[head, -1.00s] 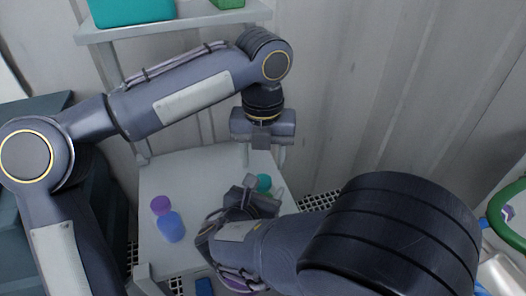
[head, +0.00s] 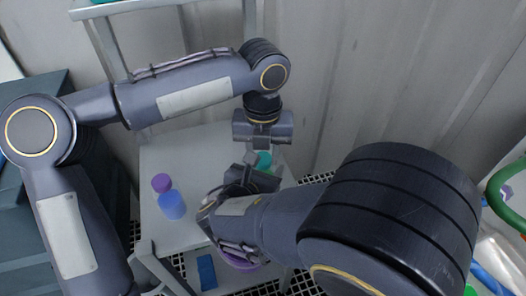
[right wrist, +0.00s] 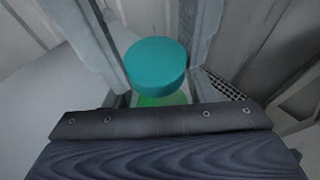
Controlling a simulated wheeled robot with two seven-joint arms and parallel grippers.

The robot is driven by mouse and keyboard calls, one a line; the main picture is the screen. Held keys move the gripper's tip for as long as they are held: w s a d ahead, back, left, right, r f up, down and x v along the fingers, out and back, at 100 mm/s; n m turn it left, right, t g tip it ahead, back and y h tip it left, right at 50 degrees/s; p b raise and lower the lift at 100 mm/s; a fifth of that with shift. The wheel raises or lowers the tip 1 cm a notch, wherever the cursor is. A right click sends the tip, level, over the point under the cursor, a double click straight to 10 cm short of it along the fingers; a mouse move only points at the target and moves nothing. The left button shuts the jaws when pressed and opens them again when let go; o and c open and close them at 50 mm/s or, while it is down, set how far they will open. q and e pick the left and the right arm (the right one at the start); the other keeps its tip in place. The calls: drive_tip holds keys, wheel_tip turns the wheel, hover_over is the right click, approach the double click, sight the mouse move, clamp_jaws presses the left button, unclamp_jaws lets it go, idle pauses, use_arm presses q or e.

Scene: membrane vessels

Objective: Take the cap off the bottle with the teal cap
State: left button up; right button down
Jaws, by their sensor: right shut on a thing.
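The bottle with the teal cap stands between my two grippers. Its teal cap (head: 264,160) shows in the head view, and the cap (right wrist: 156,64) with a strip of green body (right wrist: 162,99) shows in the right wrist view. My right gripper (head: 252,172) comes from the side and is shut on the bottle below the cap; its fingertips are mostly hidden. My left gripper (head: 263,146) points down over the cap, open. In the right wrist view, grey upright fingers stand on either side of the cap, apart from it.
A blue bottle (head: 172,205) with a purple cap (head: 161,183) stands on the white table (head: 190,155), left of my right gripper. A blue item (head: 206,272) and a purple bowl (head: 240,262) lie lower at the front. A corrugated wall (head: 370,80) rises behind.

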use_arm(q)
drive_tip(key=shift+c, duration=1)
drive_tip(key=n, duration=0.3)
drive_tip(key=o, duration=1.1)
drive_tip(key=shift+c, duration=0.2)
drive_tip(key=shift+r, duration=2.3)
drive_tip(key=shift+c, duration=0.4)
wheel_tip(320, 180, up, 3)
drive_tip(key=m, duration=0.3)
drive_tip(key=shift+f, duration=3.8)
